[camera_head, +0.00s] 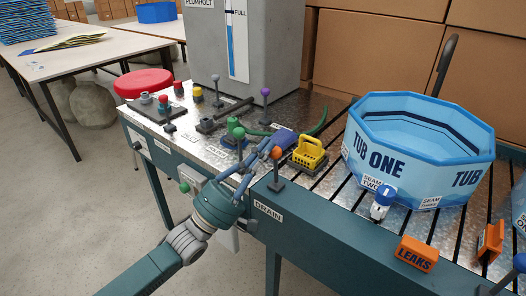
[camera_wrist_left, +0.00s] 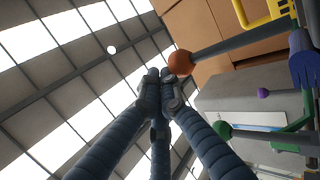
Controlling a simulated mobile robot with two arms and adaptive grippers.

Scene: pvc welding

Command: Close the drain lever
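The drain lever is a dark stalk with an orange ball knob (camera_head: 276,153), standing roughly upright at the table's front edge above a DRAIN label (camera_head: 268,210). Its orange knob (camera_wrist_left: 181,62) also shows in the left wrist view, close to the fingertips. My left gripper (camera_head: 267,152) reaches in from the front left, its fingers just left of the knob. In the left wrist view its fingers (camera_wrist_left: 160,84) converge with the tips together, and nothing shows between them. I cannot tell whether a tip touches the knob. My right gripper is not in view.
A yellow caddy (camera_head: 309,153) and a blue-handled item (camera_head: 286,139) stand just beyond the lever. Green-knobbed (camera_head: 239,132) and purple-knobbed (camera_head: 265,92) levers stand behind. A blue tub (camera_head: 420,145) sits on the right, with an orange LEAKS block (camera_head: 417,253) in front.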

